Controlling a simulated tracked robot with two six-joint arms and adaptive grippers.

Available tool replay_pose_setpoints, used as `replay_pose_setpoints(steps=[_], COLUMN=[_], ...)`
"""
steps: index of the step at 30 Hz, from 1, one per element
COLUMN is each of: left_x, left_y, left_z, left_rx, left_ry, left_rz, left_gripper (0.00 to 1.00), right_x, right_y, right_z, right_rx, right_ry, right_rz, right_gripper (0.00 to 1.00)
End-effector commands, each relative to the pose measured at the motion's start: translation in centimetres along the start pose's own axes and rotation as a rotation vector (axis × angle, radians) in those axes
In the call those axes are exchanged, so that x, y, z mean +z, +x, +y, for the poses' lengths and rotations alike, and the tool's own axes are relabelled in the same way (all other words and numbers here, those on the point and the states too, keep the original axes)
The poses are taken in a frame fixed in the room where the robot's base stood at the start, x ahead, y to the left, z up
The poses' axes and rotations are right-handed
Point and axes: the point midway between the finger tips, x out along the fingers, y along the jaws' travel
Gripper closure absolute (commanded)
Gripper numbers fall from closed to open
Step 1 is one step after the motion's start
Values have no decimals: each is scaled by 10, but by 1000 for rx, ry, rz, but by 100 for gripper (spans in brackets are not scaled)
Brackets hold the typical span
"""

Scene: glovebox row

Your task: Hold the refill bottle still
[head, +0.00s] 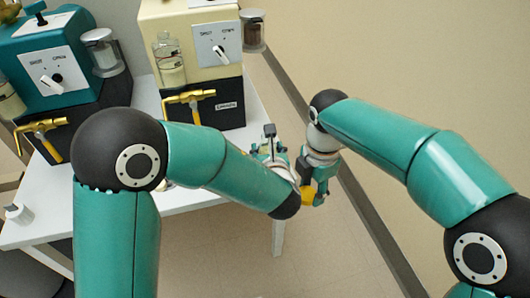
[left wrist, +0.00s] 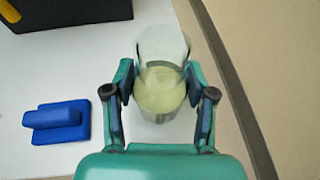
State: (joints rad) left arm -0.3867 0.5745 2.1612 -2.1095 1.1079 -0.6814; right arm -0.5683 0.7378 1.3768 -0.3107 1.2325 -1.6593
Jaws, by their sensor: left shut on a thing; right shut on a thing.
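The refill bottle (left wrist: 160,88) is clear with pale yellow-green contents. In the left wrist view it stands between the two fingers of my left gripper (left wrist: 159,93), which is shut on it above the white table's edge. In the head view my left gripper (head: 268,147) is beyond the front of my left arm, and I cannot make out the bottle there. My right gripper (head: 314,188) is just to the right, shut on a small yellow thing (head: 307,196), mostly hidden by the fingers.
A teal machine (head: 62,55) and a cream machine (head: 195,45) with black bases and brass taps stand on the white table (head: 178,198). A blue block (left wrist: 57,121) lies left of the bottle. A white knob-like thing (head: 19,214) sits at the table's left. Floor right is clear.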

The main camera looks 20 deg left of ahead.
Motion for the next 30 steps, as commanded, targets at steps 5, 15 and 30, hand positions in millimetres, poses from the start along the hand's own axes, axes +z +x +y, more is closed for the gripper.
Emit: replay_pose_setpoints(steps=[5,15,30], left_x=[-2,-3,-1], left_y=[1,2,-7], left_z=[0,0,-1], left_rx=[0,0,-3], left_ry=[-2,-1,0], left_rz=[-3,-1,-2], left_gripper=[100,23,19], right_x=[0,0,0], right_y=[1,2,-2], right_z=[0,0,0], right_rx=[0,0,0], right_ry=[0,1,1], right_rz=[0,0,0], right_gripper=[99,99,99])
